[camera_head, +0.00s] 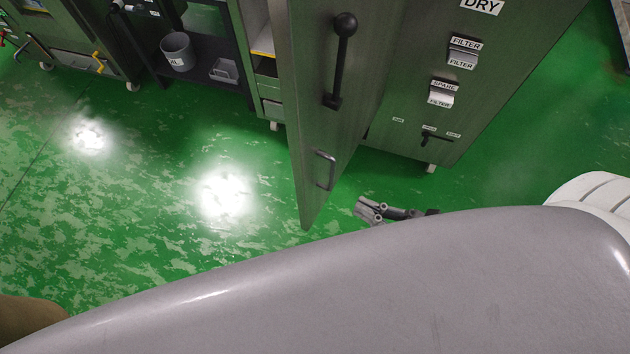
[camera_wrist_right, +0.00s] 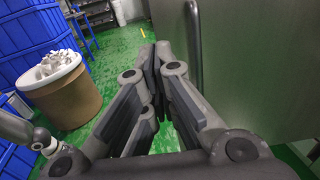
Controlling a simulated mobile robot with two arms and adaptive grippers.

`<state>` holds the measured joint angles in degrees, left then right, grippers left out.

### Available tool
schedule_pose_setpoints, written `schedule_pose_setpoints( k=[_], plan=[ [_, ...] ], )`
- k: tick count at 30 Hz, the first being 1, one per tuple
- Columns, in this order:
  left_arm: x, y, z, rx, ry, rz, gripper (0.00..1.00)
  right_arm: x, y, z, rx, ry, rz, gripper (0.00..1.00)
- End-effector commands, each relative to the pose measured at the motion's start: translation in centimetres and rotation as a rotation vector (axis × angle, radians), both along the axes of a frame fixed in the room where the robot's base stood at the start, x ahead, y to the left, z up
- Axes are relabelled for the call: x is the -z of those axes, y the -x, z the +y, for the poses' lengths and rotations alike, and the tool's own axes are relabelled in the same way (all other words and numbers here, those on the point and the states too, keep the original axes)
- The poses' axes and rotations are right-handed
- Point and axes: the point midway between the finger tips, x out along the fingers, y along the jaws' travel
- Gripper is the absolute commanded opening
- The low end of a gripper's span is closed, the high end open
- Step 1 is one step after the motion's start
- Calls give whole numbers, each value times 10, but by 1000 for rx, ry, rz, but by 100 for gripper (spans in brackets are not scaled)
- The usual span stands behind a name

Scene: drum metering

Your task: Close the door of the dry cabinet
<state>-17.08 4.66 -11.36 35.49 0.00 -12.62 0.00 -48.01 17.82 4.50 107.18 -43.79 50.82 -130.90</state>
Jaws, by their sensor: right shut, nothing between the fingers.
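The dry cabinet (camera_head: 415,110) stands at the upper right of the head view, with a "DRY" label at its top. Its grey metal door (camera_head: 312,110) stands open, swung out towards me. The door carries a black lever handle (camera_head: 341,62) and a smaller grey pull handle (camera_head: 325,170). My right gripper (camera_head: 364,209) is shut and empty, low and to the right of the door's near end, with a visible gap of floor between them. Its shut fingers (camera_wrist_right: 153,75) also show in the right wrist view, left of a large grey metal panel (camera_wrist_right: 245,65). My left gripper is not in view.
A black shelf unit with a grey bucket (camera_head: 177,51) stands left of the cabinet. Green floor (camera_head: 150,190) is clear left of the door. The wrist view shows a brown drum (camera_wrist_right: 68,100) with white contents and blue crates (camera_wrist_right: 30,35) at left.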

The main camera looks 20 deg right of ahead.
Motion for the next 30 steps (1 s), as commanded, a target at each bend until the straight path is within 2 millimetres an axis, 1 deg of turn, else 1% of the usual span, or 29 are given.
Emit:
schedule_pose_setpoints(
  k=[1, 9, 15, 21, 30],
  plan=[
    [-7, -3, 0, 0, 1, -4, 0, -4, -9, 7, 1, -4, -2, 0],
    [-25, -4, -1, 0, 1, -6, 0, -4, -48, 45, 2, -3, 0, 0],
    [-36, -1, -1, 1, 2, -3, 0, -3, -70, 66, 3, -4, 2, 0],
    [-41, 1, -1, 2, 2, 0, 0, 0, -80, 77, 3, -1, 4, 0],
    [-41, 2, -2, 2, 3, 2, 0, 1, -82, 78, 3, -1, 3, 0]
  ],
)
